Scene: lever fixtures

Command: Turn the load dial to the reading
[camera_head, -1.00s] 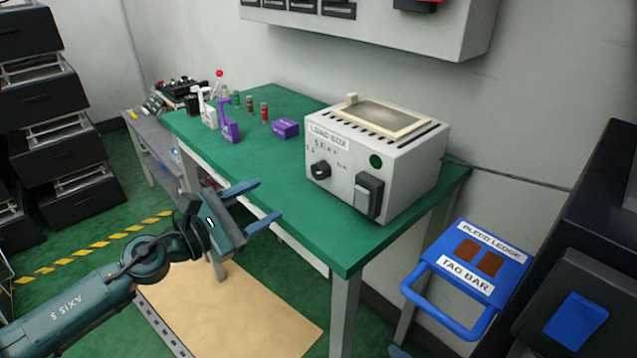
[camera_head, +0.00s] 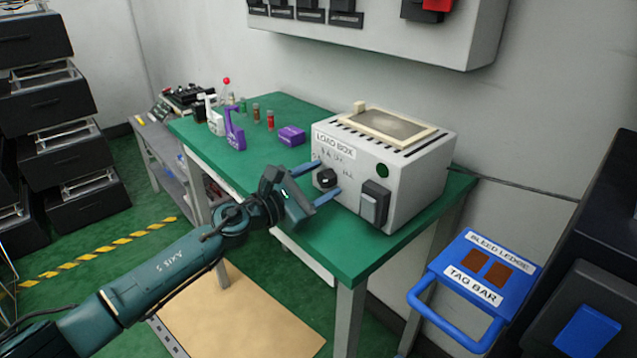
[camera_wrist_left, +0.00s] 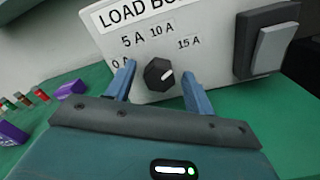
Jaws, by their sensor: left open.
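The load box (camera_head: 398,150), a white box with a label, stands on the green table. Its black load dial (camera_head: 327,178) is on the front face and also shows in the left wrist view (camera_wrist_left: 159,74), with a white mark pointing up and right. Printed readings 0 A, 5 A, 10 A and 15 A arc around it; the mark points roughly between 10 A and 15 A. My left gripper (camera_head: 322,182) is open, its blue fingers on either side of the dial, seen also in the wrist view (camera_wrist_left: 160,85). I cannot tell whether they touch it. My right gripper is not in view.
A dark rocker switch (camera_head: 374,203) sits right of the dial on the box. A blue tag bar ledge (camera_head: 470,285) is at the right.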

